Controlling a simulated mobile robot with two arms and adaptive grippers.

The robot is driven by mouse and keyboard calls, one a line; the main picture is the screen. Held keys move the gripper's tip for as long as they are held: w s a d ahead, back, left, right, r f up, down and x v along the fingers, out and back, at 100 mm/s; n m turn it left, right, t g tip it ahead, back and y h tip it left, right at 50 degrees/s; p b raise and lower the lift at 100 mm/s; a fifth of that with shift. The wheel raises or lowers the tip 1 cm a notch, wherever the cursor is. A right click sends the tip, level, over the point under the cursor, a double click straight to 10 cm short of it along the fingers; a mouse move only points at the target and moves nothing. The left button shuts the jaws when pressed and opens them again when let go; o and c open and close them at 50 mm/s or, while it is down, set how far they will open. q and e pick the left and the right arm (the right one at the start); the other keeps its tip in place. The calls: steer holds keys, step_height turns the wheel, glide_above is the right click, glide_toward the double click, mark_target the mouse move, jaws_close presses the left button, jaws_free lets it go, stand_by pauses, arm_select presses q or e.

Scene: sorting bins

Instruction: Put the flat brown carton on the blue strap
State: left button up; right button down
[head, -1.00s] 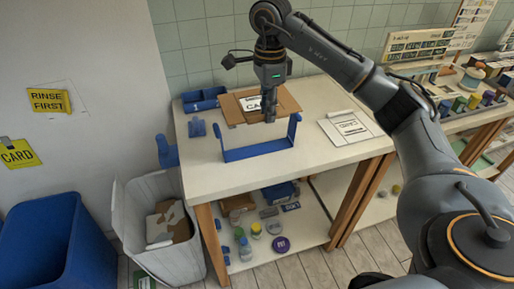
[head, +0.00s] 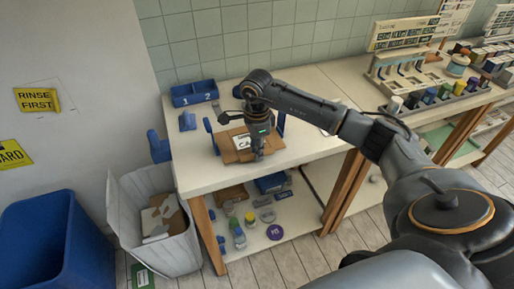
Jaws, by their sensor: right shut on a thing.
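The flat brown carton (head: 231,153) with a white label lies roughly level at the front of the table. My right gripper (head: 258,153) points down and is shut on the carton near its right side. The blue strap shows as two upright ends, the left one (head: 209,135) and one at the right partly behind my arm. The carton is between these ends and covers the strap's low middle part. I cannot tell whether the carton touches the strap. My left gripper is not in view.
A blue two-part tray (head: 194,93) and a small blue piece (head: 187,121) are at the back left of the table (head: 190,165). Several items sit on the shelf below. A white bin (head: 178,250) and a blue bin (head: 60,250) stand at left.

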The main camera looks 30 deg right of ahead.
steer(key=shift+f, duration=0.2)
steer(key=c, duration=1.3)
jaws_free()
steer(key=shift+r, duration=0.1)
steer(key=shift+r, duration=0.2)
step_height(320, 180, up, 12)
steer(key=shift+f+b, duration=0.1)
steer(key=shift+b, duration=1.05)
